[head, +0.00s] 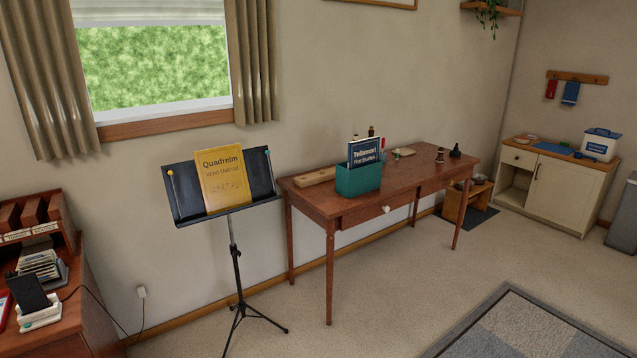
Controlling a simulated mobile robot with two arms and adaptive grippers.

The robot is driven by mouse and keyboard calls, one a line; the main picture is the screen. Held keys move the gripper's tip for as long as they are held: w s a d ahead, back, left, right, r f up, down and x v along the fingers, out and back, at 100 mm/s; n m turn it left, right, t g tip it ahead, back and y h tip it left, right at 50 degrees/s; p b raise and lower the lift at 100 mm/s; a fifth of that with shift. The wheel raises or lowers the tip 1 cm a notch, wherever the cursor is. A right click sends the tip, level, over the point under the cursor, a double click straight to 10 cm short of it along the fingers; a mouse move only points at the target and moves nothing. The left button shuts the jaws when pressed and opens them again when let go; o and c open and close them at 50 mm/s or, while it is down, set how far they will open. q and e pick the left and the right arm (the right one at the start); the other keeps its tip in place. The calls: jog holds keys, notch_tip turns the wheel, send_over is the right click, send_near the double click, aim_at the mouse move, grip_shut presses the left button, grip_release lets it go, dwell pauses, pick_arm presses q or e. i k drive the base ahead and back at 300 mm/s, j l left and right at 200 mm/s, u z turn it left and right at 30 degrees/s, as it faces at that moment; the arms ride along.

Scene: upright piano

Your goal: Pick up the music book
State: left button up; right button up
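A yellow music book (224,180) titled "Quadrelm Wind Method" stands upright, leaning back on the black music stand (184,193). The stand is on a thin tripod in front of the wall below the window. Another book, dark blue, labelled "Tellamort First Studies" (364,152), stands in a teal box (358,180) on the wooden table. Its lower part is hidden by the box. Neither of my grippers shows in the head view.
The wooden table (320,203) stands right of the stand. A wooden desk (75,325) with a phone, cards and a cable is at the lower left. A white cabinet (560,195) is at the far right. Carpeted floor (400,290) in front is clear, with a grey rug (520,330).

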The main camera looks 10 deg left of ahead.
aim_at(222, 177)
jog(key=i+l+u, duration=0.1)
jog(key=i+u, duration=0.3)
jog(key=i, duration=0.15)
jog(key=i+l+u, duration=0.35)
jog(key=i, duration=0.2)
jog(key=i+l+u, duration=0.4)
jog(key=i, duration=0.1)
